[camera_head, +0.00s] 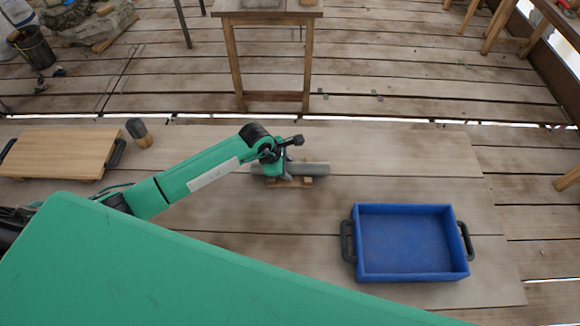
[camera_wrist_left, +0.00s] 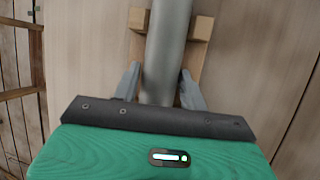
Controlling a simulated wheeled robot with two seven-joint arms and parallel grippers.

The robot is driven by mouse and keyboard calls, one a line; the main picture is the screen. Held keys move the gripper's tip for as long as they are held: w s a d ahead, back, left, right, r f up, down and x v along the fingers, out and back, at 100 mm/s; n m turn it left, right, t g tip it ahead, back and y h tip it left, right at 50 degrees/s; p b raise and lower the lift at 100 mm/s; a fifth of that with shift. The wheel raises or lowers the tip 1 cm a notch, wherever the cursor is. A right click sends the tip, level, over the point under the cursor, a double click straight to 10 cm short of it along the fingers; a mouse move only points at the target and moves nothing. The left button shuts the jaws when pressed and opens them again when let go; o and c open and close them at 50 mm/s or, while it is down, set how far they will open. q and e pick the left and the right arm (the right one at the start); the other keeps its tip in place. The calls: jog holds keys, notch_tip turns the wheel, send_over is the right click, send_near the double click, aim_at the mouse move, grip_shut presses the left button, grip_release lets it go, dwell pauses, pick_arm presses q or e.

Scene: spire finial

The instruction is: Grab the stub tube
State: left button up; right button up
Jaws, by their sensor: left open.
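The stub tube (camera_head: 316,169) is a grey cylinder lying across a small wooden cradle (camera_head: 305,182) on the plank table. In the left wrist view the tube (camera_wrist_left: 168,40) runs up the middle, over the wooden cradle (camera_wrist_left: 203,28). My left gripper (camera_head: 286,174) is over the left part of the tube. In the left wrist view its open fingers (camera_wrist_left: 160,78) stand one on each side of the tube, with small gaps visible. The tube's near end is hidden behind the gripper body. My right gripper is not in view.
A blue tray (camera_head: 408,274) with dark handles stands to the right, empty. A wooden board (camera_head: 62,152) with dark handles lies at the left, with a dark-headed wooden piece (camera_head: 139,132) beside it. A wooden stand (camera_head: 267,15) is beyond the table. The surface between tube and tray is clear.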

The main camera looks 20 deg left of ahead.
pick_arm(q)
jog(key=c, duration=0.8)
jog(key=shift+r, duration=0.1)
